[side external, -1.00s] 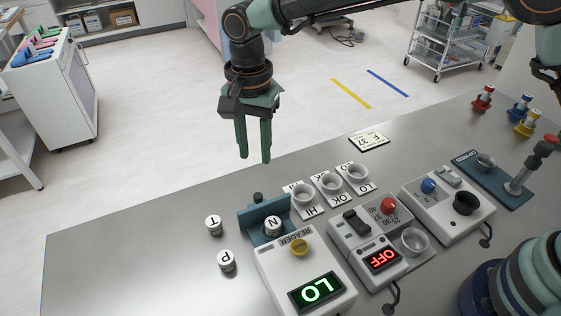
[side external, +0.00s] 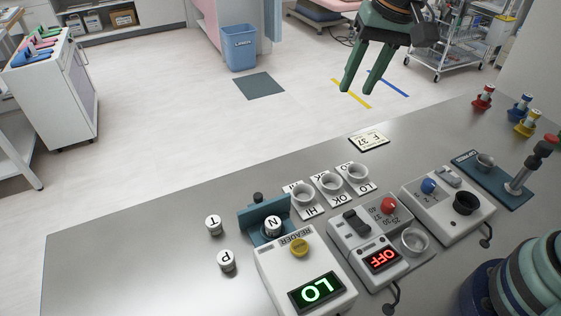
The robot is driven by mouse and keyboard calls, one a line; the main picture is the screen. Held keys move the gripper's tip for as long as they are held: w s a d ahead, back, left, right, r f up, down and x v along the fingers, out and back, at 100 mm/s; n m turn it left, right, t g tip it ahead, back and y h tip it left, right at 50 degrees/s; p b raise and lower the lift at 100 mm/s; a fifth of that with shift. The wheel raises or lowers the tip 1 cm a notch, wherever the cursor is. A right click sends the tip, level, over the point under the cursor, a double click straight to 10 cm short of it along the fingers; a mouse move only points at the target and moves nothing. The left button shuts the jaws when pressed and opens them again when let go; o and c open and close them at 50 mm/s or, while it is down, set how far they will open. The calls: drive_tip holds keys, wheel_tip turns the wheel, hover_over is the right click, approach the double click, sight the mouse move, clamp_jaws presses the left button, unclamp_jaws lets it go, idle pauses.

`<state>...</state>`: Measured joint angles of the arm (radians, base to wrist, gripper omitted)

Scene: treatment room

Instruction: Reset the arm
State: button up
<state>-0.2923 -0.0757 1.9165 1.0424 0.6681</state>
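My gripper (side external: 361,88) is at the top right of the side external view, raised above the far side of the table. Its two green fingers point down and stand apart with nothing between them. It is clear of everything on the table. Part of my arm above it is cut off by the frame edge.
The table's left part is bare.

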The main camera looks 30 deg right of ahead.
drive_tip(key=s+d+n+t, duration=0.2)
drive_tip(key=s+d+n, duration=0.2)
drive_tip(key=s+d, duration=0.5)
drive_tip(key=shift+s+d+f+t+h, duration=0.25)
drive_tip(key=shift+d+f+t+h, duration=0.2)
drive_tip(key=shift+d, duration=0.75)
